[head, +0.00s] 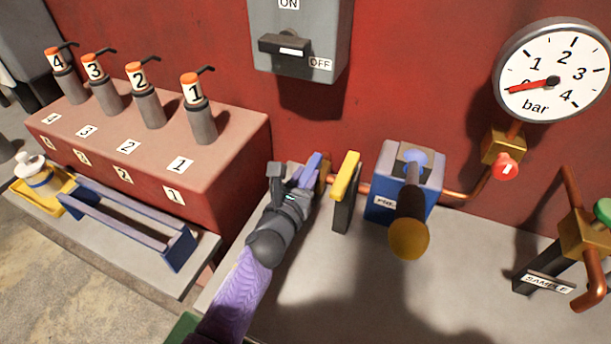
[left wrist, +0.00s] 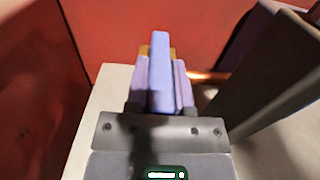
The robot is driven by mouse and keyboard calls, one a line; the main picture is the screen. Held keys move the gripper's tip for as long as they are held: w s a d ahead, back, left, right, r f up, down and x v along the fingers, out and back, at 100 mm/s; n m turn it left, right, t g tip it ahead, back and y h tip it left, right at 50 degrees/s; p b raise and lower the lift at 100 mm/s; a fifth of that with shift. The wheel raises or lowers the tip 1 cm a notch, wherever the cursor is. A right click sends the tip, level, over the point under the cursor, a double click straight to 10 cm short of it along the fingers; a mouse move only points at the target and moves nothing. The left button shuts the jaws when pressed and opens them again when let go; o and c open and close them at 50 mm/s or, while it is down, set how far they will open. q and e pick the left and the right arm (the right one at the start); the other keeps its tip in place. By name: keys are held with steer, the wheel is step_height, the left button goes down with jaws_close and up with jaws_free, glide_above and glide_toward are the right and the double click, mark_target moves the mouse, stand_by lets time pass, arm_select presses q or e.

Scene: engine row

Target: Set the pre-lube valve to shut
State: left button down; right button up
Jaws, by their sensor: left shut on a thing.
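My left gripper (head: 308,172) is shut on a blue lever handle at the brass valve (head: 325,168), low against the red wall. In the left wrist view the blue handle (left wrist: 160,72) stands between the two fingers of my left gripper (left wrist: 161,85), with a bit of brass valve body (left wrist: 145,50) behind it. The fingers and wrist hide most of the valve in the head view. A copper pipe runs from it to the right. I cannot read a label on the valve. My right gripper is not in view.
Close right of my gripper stands a dark plate with a yellow top (head: 346,177). Beyond it is a blue pump (head: 385,207) with a brass-knobbed lever (head: 409,238). A gauge (head: 553,70) reads near zero. A red block (head: 150,150) with numbered units stands left.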

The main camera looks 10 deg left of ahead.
arm_select(q)
steer(key=shift+a, duration=0.1)
steer(key=shift+w+a+r+m+h, duration=0.1)
steer(key=shift+a+m+h, duration=0.15)
steer(key=shift+m+h, duration=0.45)
steer(key=shift+w+a+m+g+h, duration=0.15)
steer(key=shift+m+g+h, duration=0.1)
steer(key=shift+h, duration=0.25)
steer(key=shift+s+a+m+g+h, duration=0.15)
steer(key=shift+g+h, duration=0.1)
steer(key=shift+h, duration=0.25)
steer(key=shift+w+a+f+m+g+h+b, duration=0.2)
steer(key=shift+m+g+h+b, duration=0.15)
steer(key=shift+m+h, duration=0.2)
steer(key=shift+w+a+f+m+g+h+b, duration=0.1)
steer(key=shift+a+m+g+h+b, duration=0.15)
steer(key=shift+m+h+b, duration=0.3)
steer(key=shift+h, duration=0.4)
steer(key=shift+r, duration=0.2)
steer(key=shift+c, duration=2.4)
jaws_free()
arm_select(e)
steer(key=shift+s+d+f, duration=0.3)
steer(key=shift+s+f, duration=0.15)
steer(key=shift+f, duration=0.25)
